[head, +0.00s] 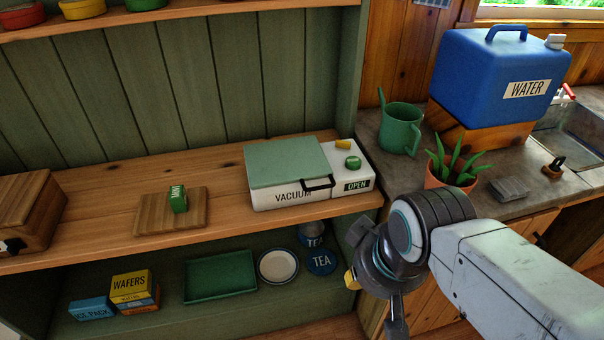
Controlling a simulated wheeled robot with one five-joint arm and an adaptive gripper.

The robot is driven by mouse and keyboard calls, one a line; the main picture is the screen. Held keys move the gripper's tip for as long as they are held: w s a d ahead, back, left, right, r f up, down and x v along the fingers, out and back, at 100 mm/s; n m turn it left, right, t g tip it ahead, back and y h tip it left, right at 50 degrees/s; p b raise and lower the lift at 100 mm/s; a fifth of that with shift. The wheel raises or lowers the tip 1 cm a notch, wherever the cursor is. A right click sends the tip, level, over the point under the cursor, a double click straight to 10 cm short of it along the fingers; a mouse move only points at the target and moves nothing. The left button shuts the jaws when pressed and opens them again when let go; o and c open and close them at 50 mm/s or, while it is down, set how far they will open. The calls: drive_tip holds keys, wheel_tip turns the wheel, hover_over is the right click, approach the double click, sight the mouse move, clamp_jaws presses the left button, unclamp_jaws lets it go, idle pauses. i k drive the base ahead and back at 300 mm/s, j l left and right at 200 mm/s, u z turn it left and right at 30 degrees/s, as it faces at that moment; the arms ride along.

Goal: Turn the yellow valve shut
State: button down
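A small yellow piece (343,144), which looks like the yellow valve's handle, lies on the white right part of the vacuum box (272,197). It is beside a round green knob (353,162), above a label reading OPEN. The box has a pale green lid and a black front handle, and sits on the wooden shelf. My gripper (372,282) is low and to the right of the box, in front of the shelf's edge and apart from the valve. A small yellow patch shows at its left side; I cannot tell what it is. The fingers are partly hidden by the wrist.
A green tin (178,198) stands on a wooden board (150,216) left of the box. A green watering can (401,128), a potted plant (450,166) and a blue water container (490,75) stand on the counter at right. The lower shelf holds a green tray (221,277) and tins.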

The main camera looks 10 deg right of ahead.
sight(342, 145)
drive_tip(key=i+j+u, duration=0.15)
drive_tip(key=i, duration=0.8)
